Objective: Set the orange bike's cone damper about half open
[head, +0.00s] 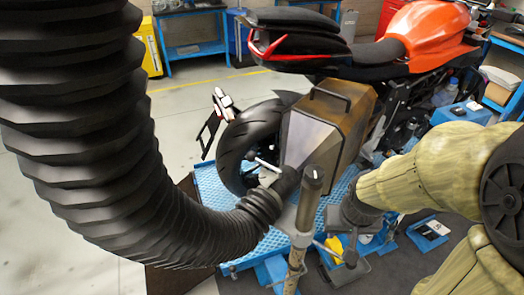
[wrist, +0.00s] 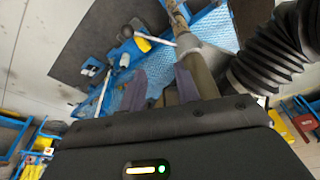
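The orange bike (head: 425,25) stands at the upper right in the head view, its rear toward me. A pale grey cone piece (head: 268,178) with a thin light bar (head: 263,162) sits at the hose end behind the bike; I cannot tell the damper's angle. In the wrist view my gripper (wrist: 158,88) has its two fingers apart, with nothing clearly held between them. A tan post (wrist: 200,70) shows just beyond the right finger. In the head view my fingers are not clearly visible, and the damper is not clear in the wrist view.
A thick black ribbed hose (head: 90,120) fills the left of the head view and curves to the cone; it also shows at right in the wrist view (wrist: 275,60). An upright post (head: 312,185) stands beside the cone. A blue platform (head: 210,185) lies under the bike.

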